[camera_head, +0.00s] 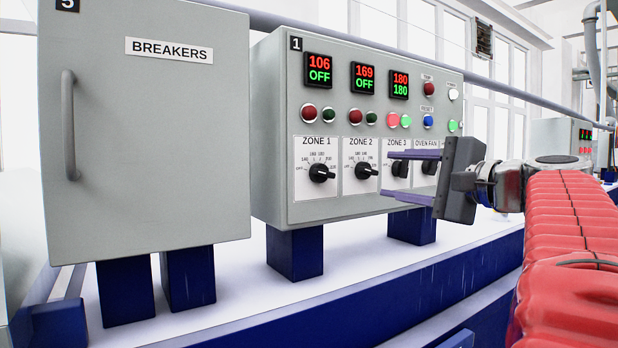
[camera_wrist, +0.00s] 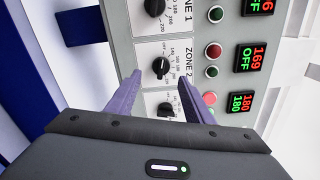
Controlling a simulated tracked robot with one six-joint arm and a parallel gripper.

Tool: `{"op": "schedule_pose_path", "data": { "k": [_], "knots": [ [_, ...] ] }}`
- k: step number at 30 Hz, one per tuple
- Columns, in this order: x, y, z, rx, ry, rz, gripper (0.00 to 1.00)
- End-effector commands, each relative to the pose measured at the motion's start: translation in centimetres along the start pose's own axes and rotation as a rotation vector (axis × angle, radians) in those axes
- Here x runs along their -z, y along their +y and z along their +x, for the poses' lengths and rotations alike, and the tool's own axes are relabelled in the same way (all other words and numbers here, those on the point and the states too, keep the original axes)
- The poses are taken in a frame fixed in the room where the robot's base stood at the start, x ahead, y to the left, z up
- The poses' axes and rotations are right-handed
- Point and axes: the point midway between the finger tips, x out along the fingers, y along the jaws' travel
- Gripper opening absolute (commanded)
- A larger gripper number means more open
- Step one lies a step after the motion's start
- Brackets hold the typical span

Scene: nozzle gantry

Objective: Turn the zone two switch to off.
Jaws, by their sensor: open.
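The zone two switch is a black knob (camera_head: 366,171) on a white plate labelled ZONE 2 on the grey control panel (camera_head: 284,120). It also shows in the wrist view (camera_wrist: 160,67), turned sideways. In the head view its pointer seems to lie toward the right, but its exact setting is too small to read. The display above (camera_head: 364,77) reads 169 in red and OFF in green. My gripper (camera_head: 386,174) is open and empty. In the wrist view its two purple fingers (camera_wrist: 160,76) point at the zone two knob, with the knob between their tips and apparently not touched.
The zone 1 knob (camera_head: 321,173) is to the left. The zone 3 knob (camera_head: 400,169) and oven fan switch (camera_head: 429,167) are partly behind my gripper. Lamps and buttons line the panel above. A grey BREAKERS cabinet (camera_head: 150,140) stands to the left.

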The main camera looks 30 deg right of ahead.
Motion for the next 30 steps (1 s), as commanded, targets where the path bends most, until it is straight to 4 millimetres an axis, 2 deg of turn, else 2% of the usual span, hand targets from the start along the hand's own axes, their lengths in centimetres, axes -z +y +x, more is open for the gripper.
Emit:
{"op": "schedule_pose_path", "data": {
  "k": [3,15,21,30],
  "knots": [
    [0.0,-0.1,-1.6,0.002,0.003,-0.001,0.47],
    [0.1,0.0,-6.2,0.000,0.002,-0.001,0.47],
    [0.0,0.1,-7.3,-0.001,-0.001,-0.001,0.47],
    [-0.1,0.1,-7.4,-0.001,-0.001,-0.001,0.47]
  ]
}}
